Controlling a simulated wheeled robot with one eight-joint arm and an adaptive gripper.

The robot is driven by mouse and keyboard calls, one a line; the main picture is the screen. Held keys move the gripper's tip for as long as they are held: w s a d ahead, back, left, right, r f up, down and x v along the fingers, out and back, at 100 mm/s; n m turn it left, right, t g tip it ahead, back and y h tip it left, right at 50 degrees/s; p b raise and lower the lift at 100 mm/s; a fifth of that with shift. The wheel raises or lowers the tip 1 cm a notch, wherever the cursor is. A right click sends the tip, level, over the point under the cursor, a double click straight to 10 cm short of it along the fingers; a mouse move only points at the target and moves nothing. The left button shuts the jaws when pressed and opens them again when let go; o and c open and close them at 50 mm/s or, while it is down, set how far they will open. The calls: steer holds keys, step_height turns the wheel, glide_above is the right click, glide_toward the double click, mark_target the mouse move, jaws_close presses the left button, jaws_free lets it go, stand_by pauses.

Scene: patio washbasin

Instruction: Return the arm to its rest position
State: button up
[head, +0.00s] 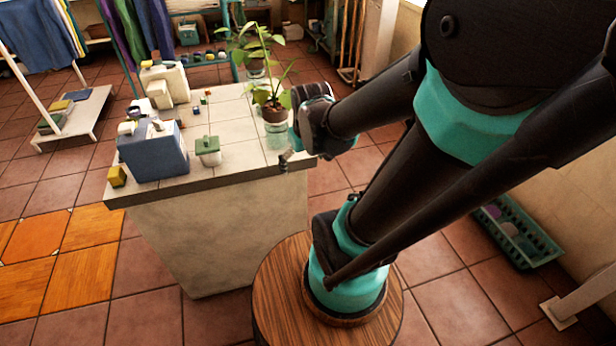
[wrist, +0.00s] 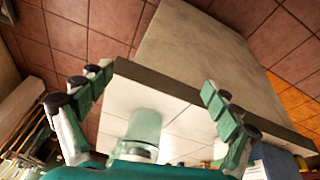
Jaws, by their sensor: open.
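My arm reaches across the right side of the head view, and its end is at the right edge of the white tiled counter (head: 235,120). My gripper (head: 288,158) is partly hidden by my own arm links there. In the wrist view my gripper (wrist: 158,88) has its two green-padded fingers spread wide, with nothing held between them. The counter's dark edge (wrist: 180,84) runs across behind the fingers. A clear glass jar (wrist: 145,128) shows low between them.
A potted plant (head: 273,112) stands on the counter close beside my gripper. A blue box (head: 152,153), a small white-green pot (head: 208,151) and a yellow block (head: 117,176) are farther left. A green crate (head: 517,232) lies on the floor at right.

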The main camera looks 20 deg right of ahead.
steer(key=s+f+m, duration=0.1)
steer(key=s, duration=0.1)
steer(key=s+f+m, duration=0.1)
steer(key=s+f, duration=0.1)
steer(key=shift+d+f+t, duration=0.15)
steer(key=shift+d+t, duration=0.05)
steer(key=shift+t, duration=0.1)
stand_by(0.8)
